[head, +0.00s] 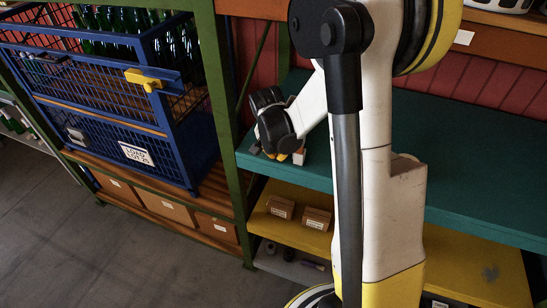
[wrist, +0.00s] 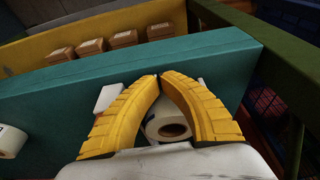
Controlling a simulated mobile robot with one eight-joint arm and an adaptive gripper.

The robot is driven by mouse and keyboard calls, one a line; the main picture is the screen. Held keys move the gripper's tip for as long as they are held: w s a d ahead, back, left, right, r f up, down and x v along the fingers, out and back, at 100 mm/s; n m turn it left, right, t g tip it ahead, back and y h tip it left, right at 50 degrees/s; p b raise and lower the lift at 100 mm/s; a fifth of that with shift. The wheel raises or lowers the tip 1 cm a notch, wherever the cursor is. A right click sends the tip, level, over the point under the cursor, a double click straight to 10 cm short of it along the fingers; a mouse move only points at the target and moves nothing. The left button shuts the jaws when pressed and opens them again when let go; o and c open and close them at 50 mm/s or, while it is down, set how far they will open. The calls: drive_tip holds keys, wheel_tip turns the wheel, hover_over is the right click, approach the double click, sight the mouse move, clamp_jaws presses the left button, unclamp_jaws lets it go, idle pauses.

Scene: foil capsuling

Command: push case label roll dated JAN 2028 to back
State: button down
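In the wrist view the two yellow fingers of my gripper (wrist: 160,77) meet at their tips. A white label roll (wrist: 165,124) with a brown core shows through the gap between the fingers, and I cannot tell whether they touch it. A second white roll (wrist: 10,141) stands at the left edge of the wrist view, with part of a label showing. A white piece (wrist: 106,97) is partly hidden behind the left finger. No date is readable on any of them. In the head view my gripper (head: 283,156) is low over the teal shelf (head: 470,190), its fingers mostly hidden.
A lower yellow shelf holds small brown boxes (head: 281,207) with white labels; several show in the wrist view (wrist: 91,47). A green rack post (head: 222,90) and a blue wire crate (head: 190,150) of bottles stand left of the teal shelf. The shelf's right part looks clear.

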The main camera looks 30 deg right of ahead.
drive_tip(key=shift+w+d, duration=0.2)
drive_tip(key=shift+d, duration=0.05)
drive_tip(key=w+d+b, duration=0.1)
drive_tip(key=w+d, duration=0.3)
drive_tip(key=d, duration=0.1)
drive_tip(key=w+d+b, duration=0.1)
drive_tip(key=w+d, duration=0.3)
drive_tip(key=d, duration=0.1)
drive_tip(key=w+d+b, duration=0.2)
drive_tip(key=w+d, duration=0.2)
drive_tip(key=d, duration=0.2)
drive_tip(key=shift+w, duration=0.15)
drive_tip(key=shift+r, duration=0.1)
drive_tip(key=v, duration=0.5)
drive_tip(key=shift+a+r, duration=0.1)
drive_tip(key=s+a, duration=0.2)
drive_tip(key=a, duration=0.1)
drive_tip(key=s+a, duration=0.5)
drive_tip(key=a, duration=0.1)
drive_tip(key=shift+s+a, duration=0.2)
drive_tip(key=shift+a, duration=0.1)
